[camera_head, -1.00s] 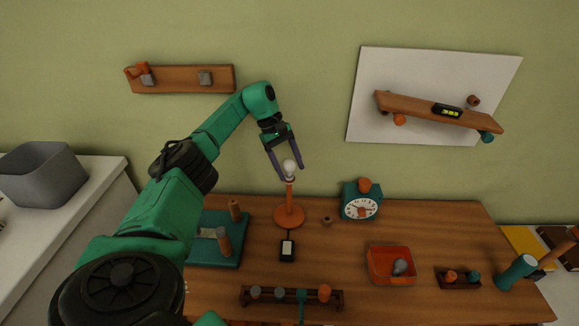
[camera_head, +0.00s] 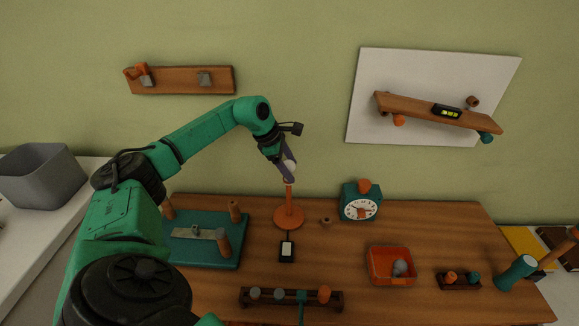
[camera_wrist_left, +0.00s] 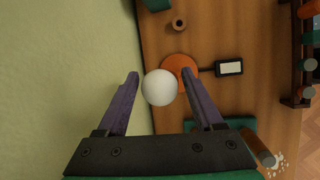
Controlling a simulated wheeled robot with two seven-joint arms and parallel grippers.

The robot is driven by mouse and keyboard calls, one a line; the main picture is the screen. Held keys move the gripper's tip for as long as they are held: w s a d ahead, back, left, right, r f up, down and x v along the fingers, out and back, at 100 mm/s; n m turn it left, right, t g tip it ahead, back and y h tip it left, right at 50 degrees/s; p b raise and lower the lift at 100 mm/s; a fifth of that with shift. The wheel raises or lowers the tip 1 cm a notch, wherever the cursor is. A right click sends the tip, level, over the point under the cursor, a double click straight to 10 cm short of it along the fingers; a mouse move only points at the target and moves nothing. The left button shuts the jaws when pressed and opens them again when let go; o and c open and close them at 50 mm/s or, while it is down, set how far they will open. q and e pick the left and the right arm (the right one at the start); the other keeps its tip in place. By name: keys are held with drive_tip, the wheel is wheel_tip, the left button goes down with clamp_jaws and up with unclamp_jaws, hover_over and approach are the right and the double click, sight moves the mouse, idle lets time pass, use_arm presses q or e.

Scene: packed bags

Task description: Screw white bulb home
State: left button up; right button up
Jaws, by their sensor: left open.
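The white bulb (camera_head: 291,166) sits on top of the orange lamp stand (camera_head: 289,215), which stands upright on the wooden table. In the left wrist view the bulb (camera_wrist_left: 159,87) lies between the two purple fingers, with a gap on each side. My left gripper (camera_head: 287,171) is open around the bulb; in the left wrist view its fingertips (camera_wrist_left: 160,75) are spread apart. The bulb's base and its socket are hidden from above in the wrist view. In the head view a finger partly covers the bulb. My right gripper is not in view.
A black switch box (camera_head: 287,252) lies in front of the lamp. A teal clock (camera_head: 360,203) and a small brown ring (camera_head: 326,221) are to its right. A teal board with pegs (camera_head: 205,250) is left, and an orange tray (camera_head: 391,280) right. The wall is close behind.

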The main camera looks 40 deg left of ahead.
use_arm(q)
drive_tip(key=shift+r+n+y+p, duration=0.2)
drive_tip(key=shift+n+y+p, duration=0.25)
drive_tip(key=shift+n, duration=0.55)
drive_tip(key=shift+f+n+t+y, duration=0.1)
drive_tip(key=shift+n+t+y, duration=0.25)
drive_tip(key=shift+n, duration=0.45)
drive_tip(key=shift+w+n+y+p, duration=0.1)
drive_tip(key=shift+n+y+p, duration=0.4)
drive_tip(key=shift+n+p, duration=0.55)
drive_tip(key=shift+n, duration=0.75)
drive_tip(key=shift+n+y, duration=0.5)
drive_tip(key=shift+n, duration=0.1)
drive_tip(key=shift+a+f+n+y, duration=0.1)
drive_tip(key=shift+n+y, duration=0.3)
drive_tip(key=shift+n, duration=0.6)
clamp_jaws()
drive_tip(key=shift+f+m+h+b, duration=0.25)
drive_tip(key=shift+m+h+b, duration=0.25)
drive_tip(key=shift+m, duration=1)
drive_tip(key=shift+r+m+h, duration=0.25)
drive_tip(key=shift+m+h, duration=0.05)
drive_tip(key=shift+f+m+h+b, duration=0.2)
drive_tip(key=shift+m+h+b, duration=0.1)
drive_tip(key=shift+m+b, duration=0.35)
drive_tip(key=shift+m+h, duration=0.3)
drive_tip(key=shift+m, duration=0.35)
drive_tip(key=shift+r+m, duration=0.2)
drive_tip(key=shift+m, duration=0.2)
